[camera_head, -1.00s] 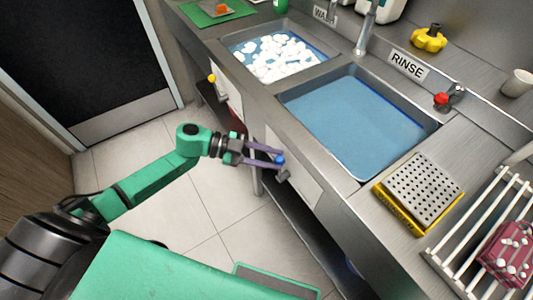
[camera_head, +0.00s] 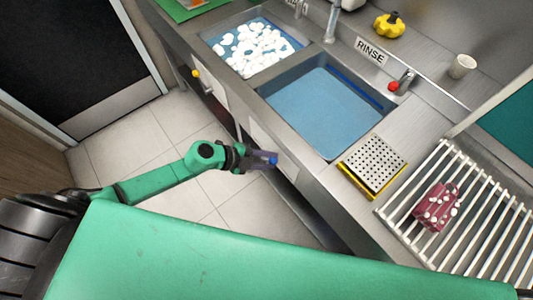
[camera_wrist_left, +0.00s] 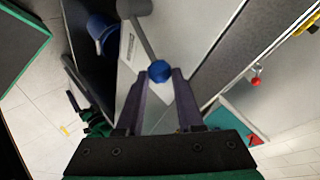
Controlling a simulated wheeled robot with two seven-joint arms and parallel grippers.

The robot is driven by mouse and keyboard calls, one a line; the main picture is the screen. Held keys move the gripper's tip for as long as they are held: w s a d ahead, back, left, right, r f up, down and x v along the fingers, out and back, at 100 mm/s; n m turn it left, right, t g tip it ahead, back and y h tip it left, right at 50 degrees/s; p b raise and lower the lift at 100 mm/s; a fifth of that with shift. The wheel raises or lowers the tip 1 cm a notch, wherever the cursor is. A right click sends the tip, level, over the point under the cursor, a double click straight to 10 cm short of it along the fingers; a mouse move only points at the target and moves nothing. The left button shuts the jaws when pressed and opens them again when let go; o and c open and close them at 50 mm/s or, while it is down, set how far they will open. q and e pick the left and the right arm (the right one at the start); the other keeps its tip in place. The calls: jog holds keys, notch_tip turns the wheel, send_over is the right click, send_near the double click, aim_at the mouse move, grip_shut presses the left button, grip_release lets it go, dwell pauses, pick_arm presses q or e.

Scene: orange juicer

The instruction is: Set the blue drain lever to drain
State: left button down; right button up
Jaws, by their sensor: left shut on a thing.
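The blue drain lever's ball knob (camera_head: 273,160) is at the front of the rinse sink, low on the cabinet face. My left gripper (camera_head: 264,160) is at the knob, with its purple fingers around it. In the left wrist view the knob (camera_wrist_left: 159,71) shows between the fingertips of the gripper (camera_wrist_left: 160,80), which is shut on it. The lever's grey shaft (camera_wrist_left: 146,40) runs from the knob up to a grey valve body (camera_wrist_left: 134,8). A white placard beside the shaft is partly hidden, and its text is unreadable. My right gripper is not in view.
The rinse sink (camera_head: 330,108) holds blue water. The wash sink (camera_head: 292,37) holds white pieces. A yellow knob (camera_head: 195,73) is on the front further left. A perforated tray (camera_head: 372,163) and a rack (camera_head: 480,215) with a red item are on the right. Tiled floor is clear below.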

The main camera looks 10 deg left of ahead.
pick_arm(q)
jog(key=shift+s, duration=0.1)
dwell(0.3)
jog(key=c, duration=0.8)
grip_release()
jog(key=p+v, duration=0.1)
jog(key=v, duration=1.3)
jog(key=shift+s+a+r, duration=0.1)
jog(key=shift+a+r, duration=0.05)
